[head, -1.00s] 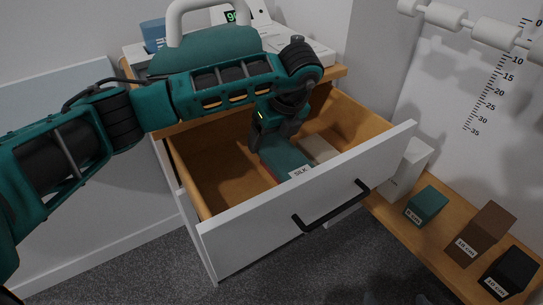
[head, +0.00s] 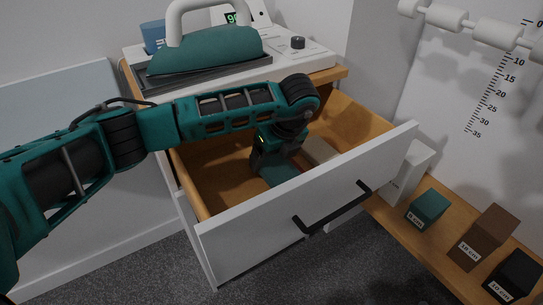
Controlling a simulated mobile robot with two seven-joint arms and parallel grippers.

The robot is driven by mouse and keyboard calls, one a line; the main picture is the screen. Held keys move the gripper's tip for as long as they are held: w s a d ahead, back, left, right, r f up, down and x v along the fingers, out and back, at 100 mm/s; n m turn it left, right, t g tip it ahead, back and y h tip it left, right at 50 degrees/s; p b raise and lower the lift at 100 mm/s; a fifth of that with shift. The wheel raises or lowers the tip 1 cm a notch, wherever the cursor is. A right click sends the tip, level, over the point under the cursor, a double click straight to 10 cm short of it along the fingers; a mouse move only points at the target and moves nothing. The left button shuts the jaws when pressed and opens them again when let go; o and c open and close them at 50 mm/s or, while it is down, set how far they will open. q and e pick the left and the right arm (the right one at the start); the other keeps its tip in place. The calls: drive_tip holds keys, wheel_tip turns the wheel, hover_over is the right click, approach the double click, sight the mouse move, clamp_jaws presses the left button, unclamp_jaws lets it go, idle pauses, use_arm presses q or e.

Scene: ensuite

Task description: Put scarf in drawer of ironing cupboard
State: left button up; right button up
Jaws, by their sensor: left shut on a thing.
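The drawer (head: 208,182) of the ironing cupboard is pulled open, with a wooden inside and a white front with a black handle (head: 332,207). My left gripper (head: 277,170) reaches down inside the drawer and is shut on a teal folded thing, which looks to be the scarf (head: 284,177). The scarf is low in the drawer, partly hidden by the gripper and the drawer front; I cannot tell whether it touches the bottom. A beige item (head: 320,151) lies in the drawer to the right of the gripper. My right gripper is not in view.
A teal iron (head: 205,52) rests on the cupboard top (head: 300,62), above the drawer. To the right, a wooden shelf (head: 415,232) bears a teal block (head: 428,207), a brown block (head: 482,238) and a black block (head: 515,275). A white roller rail (head: 470,24) hangs at upper right.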

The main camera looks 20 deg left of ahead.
sight(285, 168)
use_arm(q)
drive_tip(key=shift+s+f, duration=0.1)
drive_tip(key=shift+f, duration=0.3)
drive_tip(key=o, duration=1.3)
drive_tip(key=shift+s+f, duration=0.15)
drive_tip(key=shift+d, duration=0.1)
drive_tip(key=shift+r, duration=0.25)
drive_tip(key=p+v, duration=0.1)
drive_tip(key=v, duration=0.7)
drive_tip(key=p+v, duration=0.1)
drive_tip(key=v, duration=0.4)
drive_tip(key=shift+w+p, duration=0.35)
drive_tip(key=shift+w, duration=0.05)
drive_tip(key=shift+r, duration=0.1)
